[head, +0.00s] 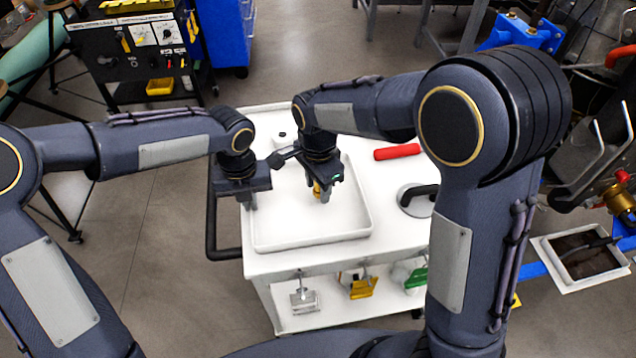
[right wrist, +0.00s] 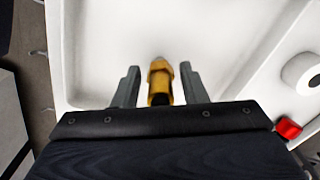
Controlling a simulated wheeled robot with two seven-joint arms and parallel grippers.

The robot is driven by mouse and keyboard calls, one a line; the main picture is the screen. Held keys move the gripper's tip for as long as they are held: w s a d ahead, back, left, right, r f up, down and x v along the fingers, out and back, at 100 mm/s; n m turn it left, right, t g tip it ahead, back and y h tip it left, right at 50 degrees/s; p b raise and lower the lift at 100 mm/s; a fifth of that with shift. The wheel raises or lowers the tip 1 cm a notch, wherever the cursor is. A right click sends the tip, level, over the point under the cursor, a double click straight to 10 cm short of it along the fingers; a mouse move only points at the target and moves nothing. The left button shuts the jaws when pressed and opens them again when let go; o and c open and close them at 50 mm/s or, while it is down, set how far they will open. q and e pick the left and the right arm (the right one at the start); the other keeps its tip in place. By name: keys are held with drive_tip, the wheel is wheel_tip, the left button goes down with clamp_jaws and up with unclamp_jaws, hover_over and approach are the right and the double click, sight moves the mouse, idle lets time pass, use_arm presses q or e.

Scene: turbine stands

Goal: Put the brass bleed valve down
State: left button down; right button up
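The brass bleed valve (head: 317,190) is at my right gripper (head: 322,195), over the white tray (head: 265,243) on the cart. In the right wrist view the brass valve (right wrist: 160,82) lies between the two fingers of my right gripper (right wrist: 158,86). A narrow gap shows on each side of it, so the gripper looks open around it. Whether the valve's underside touches the tray floor is hidden. My left gripper (head: 250,201) points down at the tray's left edge with nothing visible in it; its finger opening is unclear.
A red cylinder (head: 397,152) and a round item with a black handle (head: 418,198) are on the cart top (head: 385,225), right of the tray. A white round part (head: 284,137) is behind the left gripper. The tray's front floor is clear. My two wrists are close together.

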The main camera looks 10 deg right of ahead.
drive_tip(key=shift+o, duration=0.8)
wheel_tip(320, 180, up, 12)
drive_tip(key=s+d+n+t+y, duration=0.2)
drive_tip(key=s+d+n+y, duration=0.25)
drive_tip(key=s+d, duration=0.55)
drive_tip(key=s+d+f+n+t, duration=0.1)
drive_tip(key=s+f+n+t, duration=0.2)
drive_tip(key=s+n, duration=0.4)
drive_tip(key=shift+s+d+f+t+h, duration=0.15)
drive_tip(key=shift+s+d+t+h, duration=0.25)
drive_tip(key=shift+s, duration=1.65)
